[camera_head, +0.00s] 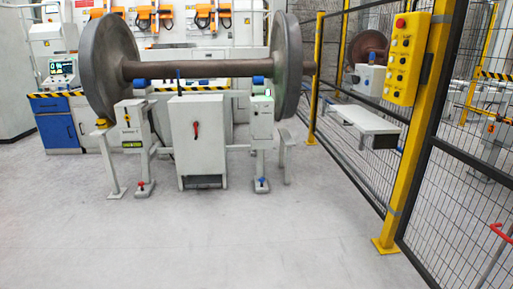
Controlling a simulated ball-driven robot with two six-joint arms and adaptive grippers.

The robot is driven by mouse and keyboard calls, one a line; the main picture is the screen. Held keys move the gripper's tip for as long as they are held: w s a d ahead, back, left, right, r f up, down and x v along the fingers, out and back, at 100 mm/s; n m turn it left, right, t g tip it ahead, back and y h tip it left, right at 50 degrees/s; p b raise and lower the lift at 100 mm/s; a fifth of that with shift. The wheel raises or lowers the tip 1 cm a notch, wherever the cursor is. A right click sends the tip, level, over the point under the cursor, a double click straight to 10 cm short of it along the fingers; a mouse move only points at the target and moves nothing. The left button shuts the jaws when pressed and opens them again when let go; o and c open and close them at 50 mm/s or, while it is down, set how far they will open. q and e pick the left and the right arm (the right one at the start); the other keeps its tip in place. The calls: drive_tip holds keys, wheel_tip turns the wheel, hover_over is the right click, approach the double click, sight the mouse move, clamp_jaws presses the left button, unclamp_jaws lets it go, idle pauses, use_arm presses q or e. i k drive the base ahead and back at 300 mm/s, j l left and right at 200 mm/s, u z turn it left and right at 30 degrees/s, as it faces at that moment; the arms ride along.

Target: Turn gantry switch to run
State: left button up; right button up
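A yellow control box (407,60) is mounted on the yellow fence post at the upper right. It has a red round button at its top left and several small controls below, too small to read. A grey cabinet (185,152) stands under the wheelset's axle, with a red handle (196,130) on its front, roughly upright. I cannot tell which of these is the gantry switch, or how any switch is set. Neither of my grippers is in view.
A wheelset (200,68) with two large wheels rests on grey stands. A black mesh fence with yellow posts (400,185) runs along the right; a grey bench (365,120) stands behind it. A blue cabinet (55,128) is at the left. The grey floor (230,235) in front is clear.

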sight(355, 79)
drive_tip(key=i+u, duration=0.1)
drive_tip(key=i, duration=2.4)
